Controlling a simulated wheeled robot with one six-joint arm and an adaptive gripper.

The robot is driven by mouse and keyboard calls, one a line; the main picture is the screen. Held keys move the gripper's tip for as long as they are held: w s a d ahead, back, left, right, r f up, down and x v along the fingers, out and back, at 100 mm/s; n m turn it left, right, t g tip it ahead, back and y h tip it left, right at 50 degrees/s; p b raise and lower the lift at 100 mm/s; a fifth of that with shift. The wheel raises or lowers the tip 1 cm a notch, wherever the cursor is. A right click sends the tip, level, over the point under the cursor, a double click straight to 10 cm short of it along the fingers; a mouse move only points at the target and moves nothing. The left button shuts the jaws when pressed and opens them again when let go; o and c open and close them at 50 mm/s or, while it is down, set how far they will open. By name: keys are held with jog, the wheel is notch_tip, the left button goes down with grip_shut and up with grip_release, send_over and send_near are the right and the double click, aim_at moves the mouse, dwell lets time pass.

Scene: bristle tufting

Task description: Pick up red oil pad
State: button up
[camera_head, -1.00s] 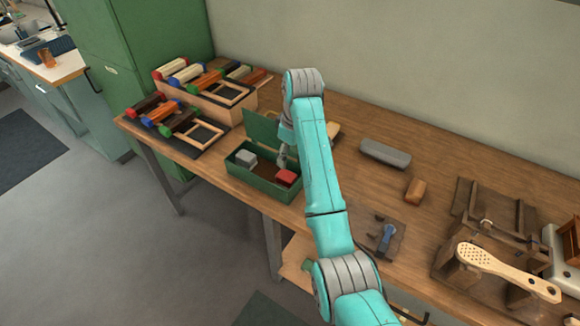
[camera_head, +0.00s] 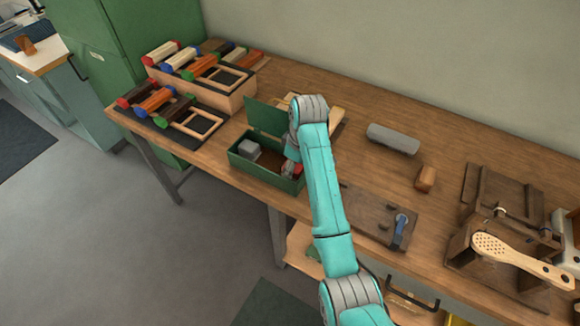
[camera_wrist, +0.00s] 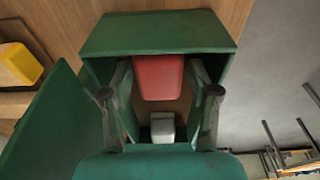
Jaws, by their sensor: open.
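The red oil pad (camera_wrist: 158,78) lies inside the open green box, at one end of it, in the wrist view. In the head view the red pad (camera_head: 298,170) shows only in part at the box's right end, behind my gripper. My gripper (camera_wrist: 160,94) is open, with one finger on each side of the red pad and a gap to it on both sides. I cannot tell how far the fingertips are above the box floor. The green box (camera_head: 262,170) stands on the bench with its lid (camera_head: 266,118) raised at the back.
A grey block (camera_head: 248,149) lies at the box's left end. Racks of coloured bristle bundles (camera_head: 166,108) stand to the left. A grey bar (camera_head: 393,139), a brown block (camera_head: 425,178) and a wooden jig with a perforated brush (camera_head: 510,250) are to the right.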

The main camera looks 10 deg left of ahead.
jog(key=shift+w+f, duration=0.1)
jog(key=shift+f, duration=0.45)
jog(key=c, duration=0.9)
jog(key=shift+r, duration=0.1)
